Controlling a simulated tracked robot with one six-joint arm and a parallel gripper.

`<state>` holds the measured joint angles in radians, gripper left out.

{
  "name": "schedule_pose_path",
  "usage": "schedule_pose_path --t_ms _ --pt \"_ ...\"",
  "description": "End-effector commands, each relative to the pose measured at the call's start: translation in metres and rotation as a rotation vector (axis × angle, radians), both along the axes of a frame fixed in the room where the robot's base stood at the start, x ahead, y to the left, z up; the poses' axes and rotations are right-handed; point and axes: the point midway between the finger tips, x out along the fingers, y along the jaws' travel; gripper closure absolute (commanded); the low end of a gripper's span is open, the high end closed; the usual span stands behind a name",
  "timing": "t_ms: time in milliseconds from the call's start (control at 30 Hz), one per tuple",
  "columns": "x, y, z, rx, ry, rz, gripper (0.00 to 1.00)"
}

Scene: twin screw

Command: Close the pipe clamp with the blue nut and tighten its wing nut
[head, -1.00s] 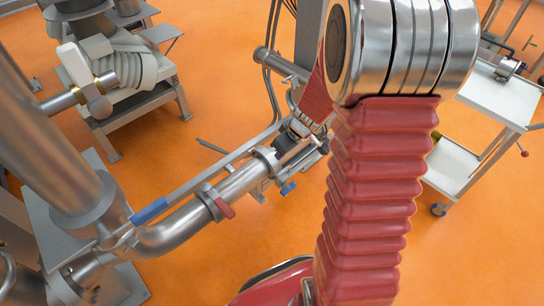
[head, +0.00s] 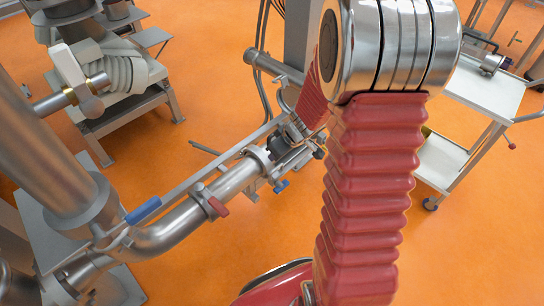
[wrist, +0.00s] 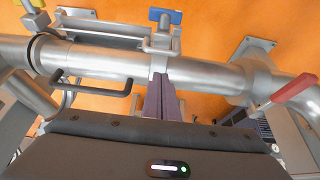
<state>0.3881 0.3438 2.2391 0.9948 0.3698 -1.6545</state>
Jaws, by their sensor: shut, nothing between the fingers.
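The blue nut (head: 281,186) sits beside the pipe clamp (head: 262,158) on the silver pipe. In the wrist view the blue wing-shaped nut (wrist: 165,15) stands beyond the pipe, at the top of the clamp (wrist: 160,45). My gripper (wrist: 166,80) is shut and empty, with its dark fingers pointing at the clamp's near side. The fingertips overlap the clamp's lower edge; I cannot tell if they touch. In the head view my gripper is partly hidden by my arm. Whether the clamp is fully closed cannot be made out.
A red handle (head: 217,207) and a blue lever (head: 143,211) sit along the pipework. The red handle also shows in the wrist view (wrist: 292,101). A black bent handle (wrist: 95,88) lies left of my fingers. A white cart (head: 487,92) stands at right; orange floor lies between.

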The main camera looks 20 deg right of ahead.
Motion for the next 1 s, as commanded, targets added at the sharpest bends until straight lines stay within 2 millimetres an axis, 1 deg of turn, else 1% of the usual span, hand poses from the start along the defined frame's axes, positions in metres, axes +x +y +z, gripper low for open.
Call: schedule_pose_path --t_ms 133,267,633,1000 --pt "0.000 0.001 0.001 0.000 -0.001 0.002 1.00" --pt "0.000 0.001 0.007 -0.001 -0.002 0.003 1.00" --pt "-0.007 -0.002 0.039 -0.001 -0.003 0.002 1.00" --pt "-0.039 -0.014 0.018 0.002 0.003 -0.001 1.00"
